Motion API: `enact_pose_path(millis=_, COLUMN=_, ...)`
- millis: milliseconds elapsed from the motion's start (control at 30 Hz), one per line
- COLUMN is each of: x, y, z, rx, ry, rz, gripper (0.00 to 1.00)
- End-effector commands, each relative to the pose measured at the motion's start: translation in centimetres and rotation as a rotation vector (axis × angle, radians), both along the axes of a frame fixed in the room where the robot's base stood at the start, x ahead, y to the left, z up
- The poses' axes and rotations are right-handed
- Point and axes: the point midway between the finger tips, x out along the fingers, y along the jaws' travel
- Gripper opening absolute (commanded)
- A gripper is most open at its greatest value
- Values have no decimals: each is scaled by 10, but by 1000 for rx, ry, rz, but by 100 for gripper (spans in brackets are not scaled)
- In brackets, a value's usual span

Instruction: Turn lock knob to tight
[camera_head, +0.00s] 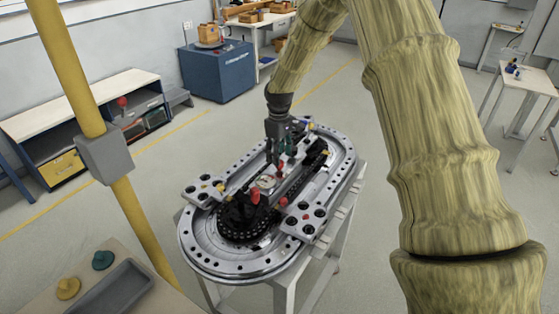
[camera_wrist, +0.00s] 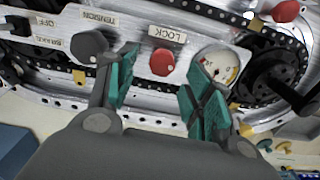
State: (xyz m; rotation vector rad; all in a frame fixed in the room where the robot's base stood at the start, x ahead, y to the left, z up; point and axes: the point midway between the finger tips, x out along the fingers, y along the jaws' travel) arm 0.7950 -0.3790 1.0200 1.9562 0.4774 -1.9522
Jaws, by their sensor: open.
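The lock knob (camera_wrist: 162,62) is a round red knob below a LOCK label (camera_wrist: 167,34) on the metal panel in the wrist view. My gripper (camera_wrist: 164,72) has its two teal fingers apart, one to each side of the red knob in the picture, with a visible gap. I cannot tell how far the fingertips are from the panel. In the head view my gripper (camera_head: 276,158) points down over the middle of the oval ring track (camera_head: 205,262). The knob's mark or angle is too small to read.
A grey knob (camera_wrist: 90,45) by the TENSION label is left of the lock knob. A round dial gauge (camera_wrist: 222,64) is close behind the right finger. A black crank (camera_wrist: 283,85) is at the right. A yellow post (camera_head: 70,60) stands left of the track.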

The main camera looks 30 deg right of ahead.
Motion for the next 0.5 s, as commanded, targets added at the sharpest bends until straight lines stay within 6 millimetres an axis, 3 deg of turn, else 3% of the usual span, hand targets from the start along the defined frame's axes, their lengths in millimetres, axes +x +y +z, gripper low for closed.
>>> enact_pose_path(millis=300, x=1, y=-1, z=57, rx=0, ry=-2, rz=-1, gripper=51)
enact_pose_path(millis=500, x=1, y=-1, z=76, rx=0, ry=-2, rz=-1, gripper=51)
